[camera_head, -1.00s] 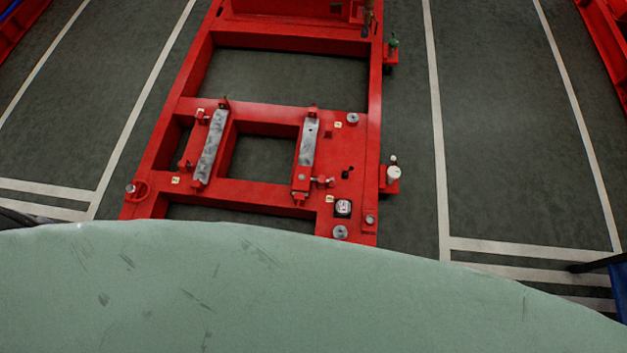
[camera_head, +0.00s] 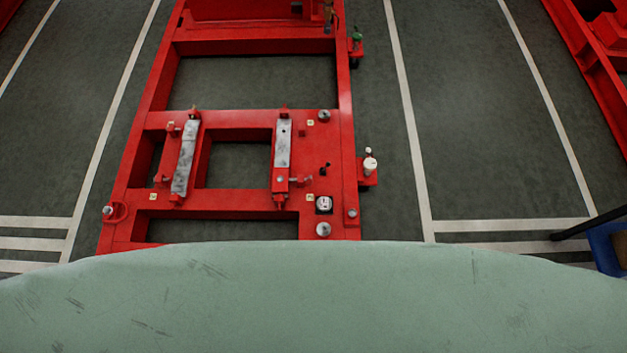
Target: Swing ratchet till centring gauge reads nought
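A red steel base frame (camera_head: 228,120) lies on the floor ahead. Two worn grey pads, the left (camera_head: 185,158) and the right (camera_head: 283,145), lie on the frame's rails. Neither of my grippers is in view.
Grey floor with white lines lies open on both sides. A blue object (camera_head: 606,248) with a dark bar stands at the right edge. Another red structure (camera_head: 590,60) is at upper right.

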